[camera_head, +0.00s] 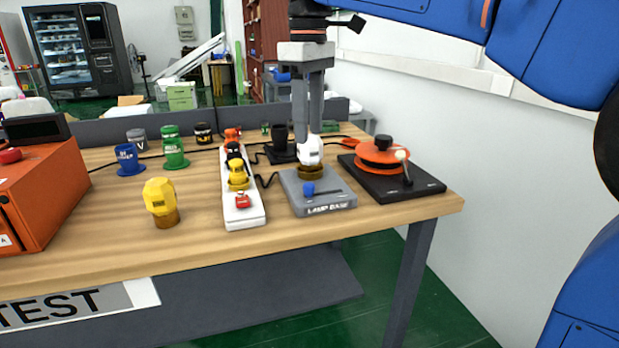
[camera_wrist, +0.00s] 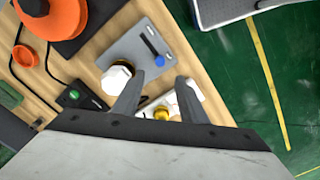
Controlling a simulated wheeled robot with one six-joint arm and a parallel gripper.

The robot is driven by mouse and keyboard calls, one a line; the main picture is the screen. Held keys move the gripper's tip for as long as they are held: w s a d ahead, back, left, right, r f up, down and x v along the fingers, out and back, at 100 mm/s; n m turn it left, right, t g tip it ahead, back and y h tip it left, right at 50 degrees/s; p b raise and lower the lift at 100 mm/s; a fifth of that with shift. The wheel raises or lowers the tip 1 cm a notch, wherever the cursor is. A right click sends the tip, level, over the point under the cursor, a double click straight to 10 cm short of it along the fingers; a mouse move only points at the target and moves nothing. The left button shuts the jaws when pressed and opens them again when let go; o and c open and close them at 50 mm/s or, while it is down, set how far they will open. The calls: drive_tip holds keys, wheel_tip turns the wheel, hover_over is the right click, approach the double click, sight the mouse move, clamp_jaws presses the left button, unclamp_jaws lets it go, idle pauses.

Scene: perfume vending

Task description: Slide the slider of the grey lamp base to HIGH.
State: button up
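The grey lamp base (camera_head: 340,203) stands on the wooden table, with "LAMP BASE" on its front face. Its blue slider knob (camera_head: 308,189) is at the left end of a slot in the head view; HIGH is not readable. A white bulb (camera_head: 310,153) stands upright in the brass socket behind the knob. My gripper (camera_head: 315,138) points down above the base, its fingers apart and empty. In the wrist view the fingertips (camera_wrist: 160,77) appear on either side below the blue knob (camera_wrist: 159,60), with the white bulb (camera_wrist: 117,79) outside the left finger.
A white power strip (camera_head: 246,215) with several plugs is left of the base. A black unit with an orange disc (camera_head: 382,157) is close on the right. A yellow bulb (camera_head: 160,196) and an orange box (camera_head: 40,195) stand further left. The table's front edge is near.

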sight(309, 185)
wheel_tip(309, 185, down, 12)
drive_tip(key=shift+f, duration=0.1)
idle(0.4)
drive_tip(key=shift+c, duration=0.6)
